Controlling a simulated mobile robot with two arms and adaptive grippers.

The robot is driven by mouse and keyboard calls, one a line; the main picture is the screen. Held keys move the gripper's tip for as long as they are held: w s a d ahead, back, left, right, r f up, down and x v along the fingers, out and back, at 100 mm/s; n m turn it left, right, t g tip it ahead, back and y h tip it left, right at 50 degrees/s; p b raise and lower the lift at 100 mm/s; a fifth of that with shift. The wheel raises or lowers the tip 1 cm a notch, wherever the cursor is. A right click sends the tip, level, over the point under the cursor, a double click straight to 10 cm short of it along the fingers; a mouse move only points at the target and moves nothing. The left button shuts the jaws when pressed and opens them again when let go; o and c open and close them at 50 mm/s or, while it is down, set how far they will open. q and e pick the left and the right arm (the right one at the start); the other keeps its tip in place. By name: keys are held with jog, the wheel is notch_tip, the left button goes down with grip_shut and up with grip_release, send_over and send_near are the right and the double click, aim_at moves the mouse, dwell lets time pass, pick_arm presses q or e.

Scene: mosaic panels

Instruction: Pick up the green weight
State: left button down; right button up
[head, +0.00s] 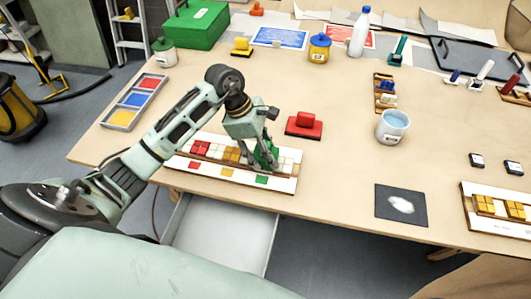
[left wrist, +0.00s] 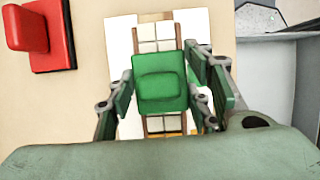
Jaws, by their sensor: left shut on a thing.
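The green weight (left wrist: 161,82) is a flat green block with a raised grip. In the left wrist view it sits between the fingers of my left gripper (left wrist: 164,95), over a row of white tiles. In the head view the green weight (head: 264,156) shows partly behind my left gripper (head: 262,150), at the right part of the mosaic panel (head: 278,185). My left gripper is shut on the green weight. I cannot tell whether the weight touches the tiles. My right gripper is not in view.
A red weight (head: 305,124) stands just right of the panel, and a yellow one (head: 241,47) farther back. A blue-water cup (head: 392,127) and a dark mat with white powder (head: 401,205) are to the right. An open drawer (head: 222,235) is below the table edge.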

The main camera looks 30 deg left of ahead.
aim_at(269, 147)
pick_arm(q)
jog(key=r, duration=0.1)
jog(key=r+b, duration=0.1)
jog(key=r, duration=0.1)
jog(key=shift+s+d+r+b, duration=0.25)
jog(key=shift+d+r+b, duration=0.1)
jog(key=shift+b, duration=0.05)
jog(key=s+d+r+b, duration=0.2)
jog(key=s+d+r, duration=0.4)
jog(key=s+d, duration=0.1)
jog(key=shift+s+d+r+b, duration=0.25)
jog(key=shift+d+r+b, duration=0.1)
jog(key=shift+d, duration=0.1)
jog(key=shift+a+f, duration=0.1)
